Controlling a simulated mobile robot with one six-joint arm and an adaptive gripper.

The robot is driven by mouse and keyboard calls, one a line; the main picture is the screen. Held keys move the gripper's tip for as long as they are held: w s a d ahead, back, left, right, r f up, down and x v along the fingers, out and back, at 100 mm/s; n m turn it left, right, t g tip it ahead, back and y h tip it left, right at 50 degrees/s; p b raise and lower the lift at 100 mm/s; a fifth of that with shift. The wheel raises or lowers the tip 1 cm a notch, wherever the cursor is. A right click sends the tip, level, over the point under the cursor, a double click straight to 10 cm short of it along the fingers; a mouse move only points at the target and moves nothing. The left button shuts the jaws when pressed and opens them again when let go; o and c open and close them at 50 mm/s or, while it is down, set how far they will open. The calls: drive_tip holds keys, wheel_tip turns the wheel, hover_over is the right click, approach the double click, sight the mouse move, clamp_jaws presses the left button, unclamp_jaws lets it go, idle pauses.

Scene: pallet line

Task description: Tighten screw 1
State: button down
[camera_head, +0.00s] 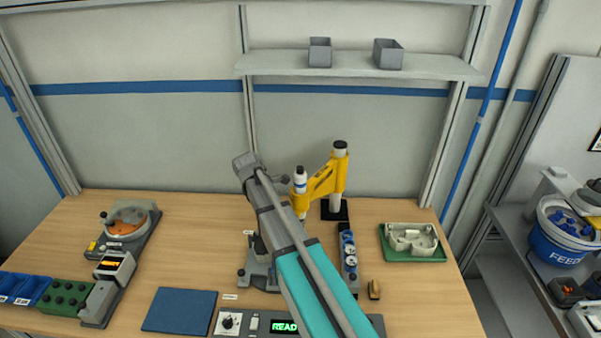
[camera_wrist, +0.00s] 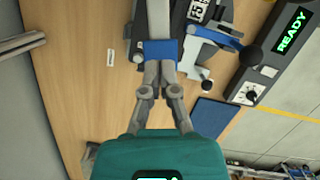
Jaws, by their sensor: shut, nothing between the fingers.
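My gripper (camera_wrist: 158,72) shows in the wrist view with its two fingers together and nothing held between them. The fingertips overlap a blue block or band on a pale grey part (camera_wrist: 160,50); I cannot tell whether they touch it. In the head view my arm hides the gripper. A yellow swing arm (camera_head: 321,183) stands behind my arm on a dark post base and carries a white cylinder with a blue band (camera_head: 300,184). A grey fixture (camera_head: 257,272) is partly hidden by my arm. Its blue lever (camera_wrist: 215,33) with a black knob shows in the wrist view. Screw 1 cannot be made out.
A control panel (camera_wrist: 250,92) shows READY. A blue mat (camera_head: 180,311) lies front left. A rack with round blue-white parts (camera_head: 348,255) and a green tray (camera_head: 412,254) with a pale housing stand right. A round orange-disc device (camera_head: 130,222) stands left.

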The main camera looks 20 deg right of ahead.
drive_tip(key=shift+f, duration=0.15)
idle(0.5)
drive_tip(key=shift+a+b+x, duration=0.25)
drive_tip(key=shift+b+x, duration=0.75)
drive_tip(key=shift+b, duration=0.25)
drive_tip(key=shift+f+b, duration=0.35)
drive_tip(key=shift+f, duration=0.1)
drive_tip(key=shift+a+b+x, duration=0.15)
drive_tip(key=shift+b+x, duration=0.45)
drive_tip(key=shift+b, duration=0.05)
drive_tip(key=shift+a+b+x, duration=0.15)
drive_tip(key=shift+b+x, duration=0.5)
drive_tip(key=shift+f+b, duration=0.55)
drive_tip(key=shift+f, duration=0.05)
idle(2.0)
drive_tip(key=shift+s+f, duration=0.1)
drive_tip(key=shift+f, duration=0.05)
idle(0.5)
idle(1.1)
